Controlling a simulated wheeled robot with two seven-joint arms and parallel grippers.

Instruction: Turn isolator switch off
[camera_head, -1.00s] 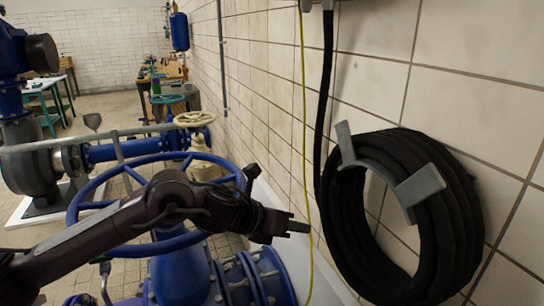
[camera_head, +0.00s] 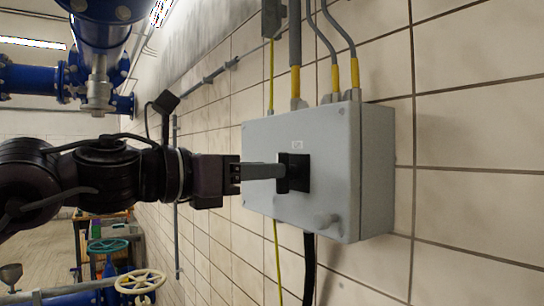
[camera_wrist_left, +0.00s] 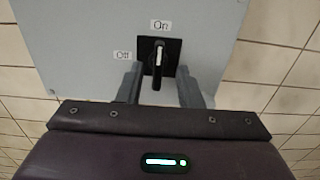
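The isolator switch is a grey box (camera_head: 310,170) on the tiled wall, with a black rotary handle (camera_head: 297,173) on its front. In the left wrist view the handle (camera_wrist_left: 159,57) stands upright, its white mark pointing up at the "On" label (camera_wrist_left: 161,25). The "Off" label (camera_wrist_left: 122,55) is to the left. My left gripper (camera_head: 279,171) reaches in from the left, its fingertips close at the handle. In the left wrist view the gripper (camera_wrist_left: 158,72) is open, one finger on each side of the handle, with visible gaps. My right gripper is not in view.
Several cables (camera_head: 335,75) enter the box's top, and a black cable (camera_head: 310,265) hangs below it. Blue pipes (camera_head: 100,30) and a cream handwheel (camera_head: 140,281) are at the left.

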